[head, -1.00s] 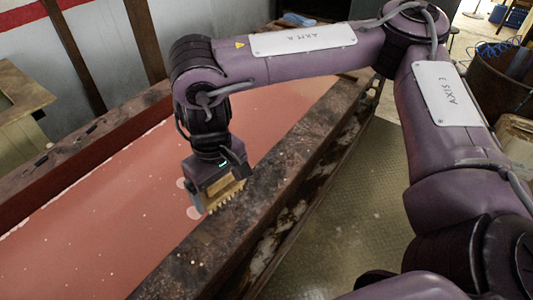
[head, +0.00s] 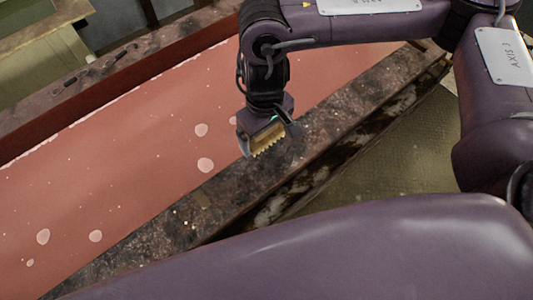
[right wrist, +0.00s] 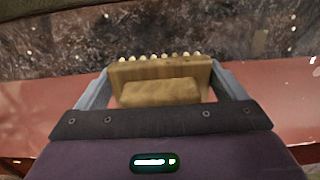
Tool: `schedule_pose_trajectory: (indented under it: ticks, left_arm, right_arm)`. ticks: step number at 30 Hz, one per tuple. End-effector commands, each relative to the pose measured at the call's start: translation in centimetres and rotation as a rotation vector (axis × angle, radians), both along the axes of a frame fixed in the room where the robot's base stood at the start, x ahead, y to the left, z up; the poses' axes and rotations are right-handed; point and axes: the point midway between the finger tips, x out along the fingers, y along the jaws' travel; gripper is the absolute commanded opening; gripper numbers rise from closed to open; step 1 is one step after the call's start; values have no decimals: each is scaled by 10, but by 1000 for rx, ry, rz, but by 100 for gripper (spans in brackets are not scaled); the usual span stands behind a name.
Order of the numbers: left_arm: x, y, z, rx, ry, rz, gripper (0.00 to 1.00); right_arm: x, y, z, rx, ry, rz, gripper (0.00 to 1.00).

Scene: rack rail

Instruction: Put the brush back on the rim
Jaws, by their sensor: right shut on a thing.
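The brush (head: 268,139) is a tan wooden block with a toothed row of pale bristles. My right gripper (head: 267,142) is shut on it. In the right wrist view the brush (right wrist: 160,72) sits between the two grey fingers of the gripper (right wrist: 162,90), bristles pointing away from the palm. The rim (head: 215,208) is a dark, rust-stained ledge along the vat. The brush is at the rim's inner edge in the head view; I cannot tell whether it touches. The rim also shows across the top of the right wrist view (right wrist: 55,55). My left gripper is out of view.
Red liquid (head: 110,185) with pale floating spots fills the vat left of the near rim. The far rim (head: 150,52) carries small dark items. A patterned metal floor (head: 385,160) lies right of the vat. My purple arm link covers the bottom of the head view.

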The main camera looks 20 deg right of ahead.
Motion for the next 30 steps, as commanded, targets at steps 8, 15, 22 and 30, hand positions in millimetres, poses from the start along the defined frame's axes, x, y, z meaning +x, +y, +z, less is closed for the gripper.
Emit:
schedule_pose_trajectory:
  ticks: [8,15,22,30]
  left_arm:
    - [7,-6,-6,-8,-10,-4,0]
    - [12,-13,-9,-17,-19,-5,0]
    - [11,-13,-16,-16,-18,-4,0]
    - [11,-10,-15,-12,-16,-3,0]
  right_arm:
    - [-1,0,-62,0,5,-1,69]
    - [-1,0,-83,0,3,-1,69]
    - [0,0,-112,0,2,0,69]
    - [1,0,-112,-1,-1,1,69]
